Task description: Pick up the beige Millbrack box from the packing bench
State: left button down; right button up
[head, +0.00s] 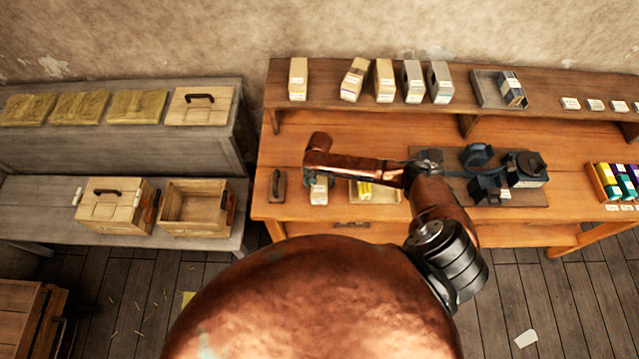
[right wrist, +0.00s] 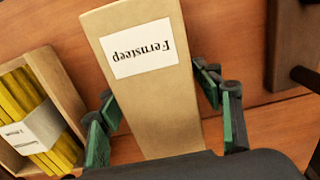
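A beige box stands on the packing bench (head: 290,150) under my right gripper (head: 318,174); its lower part shows in the head view (head: 319,194). In the right wrist view this beige box (right wrist: 155,90) carries a white label that reads "Fernsteep", upside down. The green-padded fingers of my right gripper (right wrist: 165,110) are open, one on each side of the box, with narrow gaps. More beige boxes stand on the raised shelf: one at left (head: 298,80), one turned askew (head: 354,80) and one beside it (head: 384,82). Their labels are too small to read. My left gripper is not in view.
A wooden tray (right wrist: 62,72) with yellow banded sticks sits beside the held-around box. A dark-handled wooden block (head: 278,186) is on its other side. Grey boxes (head: 413,82) and a grey tray (head: 484,90) stand on the shelf. A dark press (head: 485,180) stands right.

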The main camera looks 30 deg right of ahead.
jog(key=c, duration=1)
jog(key=shift+r, duration=0.1)
